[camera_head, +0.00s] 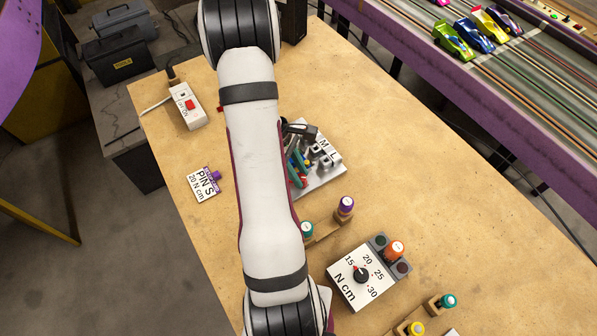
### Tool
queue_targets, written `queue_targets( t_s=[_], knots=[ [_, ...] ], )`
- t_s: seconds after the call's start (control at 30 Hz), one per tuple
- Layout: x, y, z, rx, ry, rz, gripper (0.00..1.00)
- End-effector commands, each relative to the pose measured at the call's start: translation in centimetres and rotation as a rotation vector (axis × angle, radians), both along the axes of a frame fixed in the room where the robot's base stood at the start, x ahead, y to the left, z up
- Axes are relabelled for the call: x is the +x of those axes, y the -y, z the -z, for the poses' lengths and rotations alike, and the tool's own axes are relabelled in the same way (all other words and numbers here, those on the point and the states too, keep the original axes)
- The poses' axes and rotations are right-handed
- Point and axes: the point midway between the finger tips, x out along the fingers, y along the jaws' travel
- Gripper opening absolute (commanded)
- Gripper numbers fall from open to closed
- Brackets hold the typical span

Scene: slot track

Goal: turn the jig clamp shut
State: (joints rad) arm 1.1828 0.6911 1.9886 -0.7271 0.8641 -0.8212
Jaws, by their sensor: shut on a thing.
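The jig (325,178) is a grey metal block on the wooden bench, with slots and the letters M and L showing. Its left part is hidden behind my arm. Slim green, blue and red pieces (297,170) show at its left side. A dark part (301,129) sticks out from behind my arm at the jig's upper edge. I cannot tell whether it belongs to the clamp or to my gripper. No gripper fingers can be made out, and my arm covers the place where they may be. The clamp's position cannot be read.
The bench right of the jig is clear. A car track (520,85) runs beyond.

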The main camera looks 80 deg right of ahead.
Motion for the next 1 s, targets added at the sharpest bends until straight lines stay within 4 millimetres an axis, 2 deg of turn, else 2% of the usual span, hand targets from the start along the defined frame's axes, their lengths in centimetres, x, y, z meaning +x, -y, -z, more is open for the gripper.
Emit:
queue_targets(
  t_s=[0.6,1.0],
  knots=[
    [-0.18,0.33,-0.03,0.000,0.000,0.570,0.00],
    [-0.32,0.37,-0.02,0.001,-0.001,0.816,0.00]
  ],
)
